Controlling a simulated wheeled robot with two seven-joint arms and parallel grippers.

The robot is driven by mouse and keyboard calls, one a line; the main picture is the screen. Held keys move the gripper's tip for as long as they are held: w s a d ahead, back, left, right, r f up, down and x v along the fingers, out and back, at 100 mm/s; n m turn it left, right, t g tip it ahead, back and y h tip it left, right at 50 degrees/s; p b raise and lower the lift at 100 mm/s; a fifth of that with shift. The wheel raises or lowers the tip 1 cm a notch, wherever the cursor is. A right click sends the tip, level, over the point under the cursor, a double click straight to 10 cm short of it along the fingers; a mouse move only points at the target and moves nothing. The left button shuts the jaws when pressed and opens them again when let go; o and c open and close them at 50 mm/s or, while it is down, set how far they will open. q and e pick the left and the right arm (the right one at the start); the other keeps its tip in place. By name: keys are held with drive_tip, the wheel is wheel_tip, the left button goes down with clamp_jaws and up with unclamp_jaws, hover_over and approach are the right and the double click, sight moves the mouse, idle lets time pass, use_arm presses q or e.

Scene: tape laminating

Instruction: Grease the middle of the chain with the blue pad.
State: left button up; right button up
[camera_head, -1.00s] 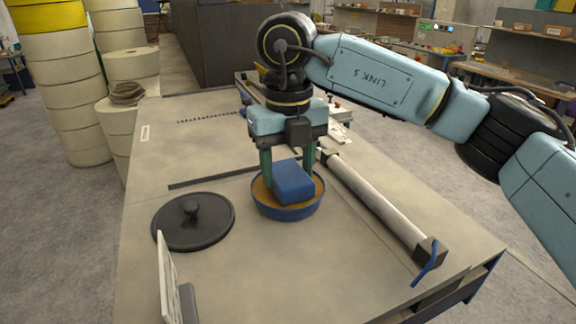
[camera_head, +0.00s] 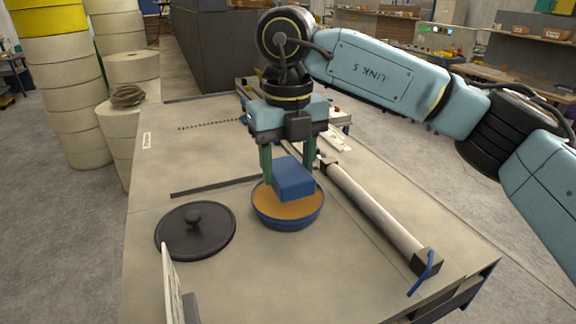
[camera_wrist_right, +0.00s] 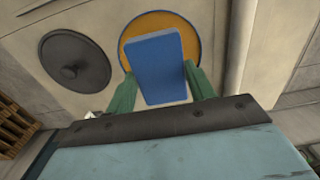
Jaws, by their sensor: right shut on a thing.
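My right gripper (camera_head: 287,172) is shut on the blue pad (camera_head: 294,180), with one green finger on each side of it. The pad is held just above a round blue tin (camera_head: 284,222) of orange-brown grease (camera_head: 275,204). In the right wrist view the pad (camera_wrist_right: 158,68) sits between the fingers with the tin's orange surface (camera_wrist_right: 188,28) behind it. The chain (camera_head: 212,125) is a thin dark toothed line lying at the far left part of the table. My left gripper does not show.
A black round lid (camera_head: 210,236) with a knob lies left of the tin. A dark strip (camera_head: 213,187) lies behind the lid. A long pale roller (camera_head: 375,212) runs along the right side of the table (camera_head: 320,285). An upright white panel (camera_head: 172,285) stands at the front left.

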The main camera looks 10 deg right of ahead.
sight(288, 169)
drive_tip(key=shift+r+p, duration=1.2)
drive_tip(key=shift+r, duration=0.95)
drive_tip(key=shift+f, duration=0.1)
